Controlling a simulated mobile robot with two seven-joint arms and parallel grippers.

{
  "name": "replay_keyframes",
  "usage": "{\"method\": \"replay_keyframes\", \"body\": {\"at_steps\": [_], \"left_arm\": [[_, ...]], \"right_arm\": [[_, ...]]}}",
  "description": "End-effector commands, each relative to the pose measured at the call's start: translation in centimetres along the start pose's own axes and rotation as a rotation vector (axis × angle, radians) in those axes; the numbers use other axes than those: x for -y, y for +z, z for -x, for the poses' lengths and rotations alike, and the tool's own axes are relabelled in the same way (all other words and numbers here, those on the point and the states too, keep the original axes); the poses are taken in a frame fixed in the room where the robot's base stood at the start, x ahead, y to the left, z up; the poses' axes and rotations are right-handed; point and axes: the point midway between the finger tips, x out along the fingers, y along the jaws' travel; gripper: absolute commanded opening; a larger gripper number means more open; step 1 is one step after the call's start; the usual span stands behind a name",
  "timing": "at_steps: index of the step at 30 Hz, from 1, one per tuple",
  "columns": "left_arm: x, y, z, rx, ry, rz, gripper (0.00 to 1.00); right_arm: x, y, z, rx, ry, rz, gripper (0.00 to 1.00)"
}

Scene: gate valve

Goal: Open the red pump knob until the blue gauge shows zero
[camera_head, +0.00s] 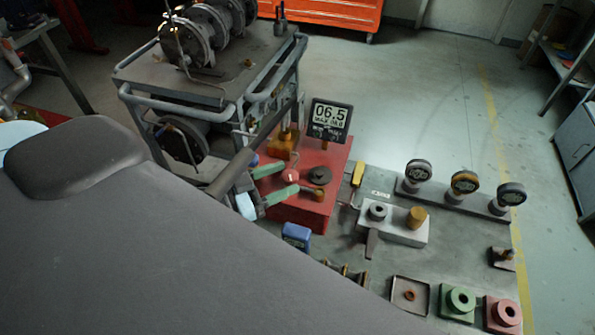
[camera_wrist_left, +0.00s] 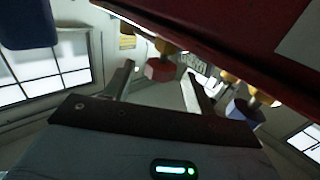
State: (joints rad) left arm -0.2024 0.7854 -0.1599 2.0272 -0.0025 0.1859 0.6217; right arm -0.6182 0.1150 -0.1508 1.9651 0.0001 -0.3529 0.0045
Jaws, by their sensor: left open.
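The red pump (camera_head: 312,213) is a red block on the grey bench. A dark-framed digital gauge (camera_head: 331,118) above it reads 06.5; its smaller lower line is hard to read, and no clear blue shows on it. A small red knob (camera_head: 290,177) sits at the pump's left side. My left gripper (camera_head: 284,181) is open, its greenish fingers pointing right, one on each side of the red knob. In the left wrist view the red knob (camera_wrist_left: 160,70) shows between and just beyond the fingertips; contact cannot be told. My right gripper is not in view.
A blue knob (camera_wrist_left: 243,112) lies right of the fingers in the wrist view. A metal cart (camera_head: 205,90) stands behind my left arm. A grey valve block (camera_head: 400,222), several round gauges (camera_head: 464,183) and a blue device (camera_head: 297,235) stand on the bench around the pump.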

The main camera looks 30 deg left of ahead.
Motion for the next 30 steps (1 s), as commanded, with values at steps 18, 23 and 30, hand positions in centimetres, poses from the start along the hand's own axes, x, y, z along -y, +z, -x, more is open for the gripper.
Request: {"method": "replay_keyframes", "body": {"at_steps": [18, 23, 30], "left_arm": [[0.0, 0.0, -4.6, 0.000, 0.000, 0.001, 0.55], [0.0, 0.0, -4.6, 0.000, 0.000, 0.001, 0.55], [0.0, 0.0, -4.5, 0.000, 0.000, 0.001, 0.28]], "right_arm": [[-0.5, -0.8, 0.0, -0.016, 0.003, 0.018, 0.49], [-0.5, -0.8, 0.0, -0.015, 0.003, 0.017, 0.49], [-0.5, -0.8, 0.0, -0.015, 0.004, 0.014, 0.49]]}}
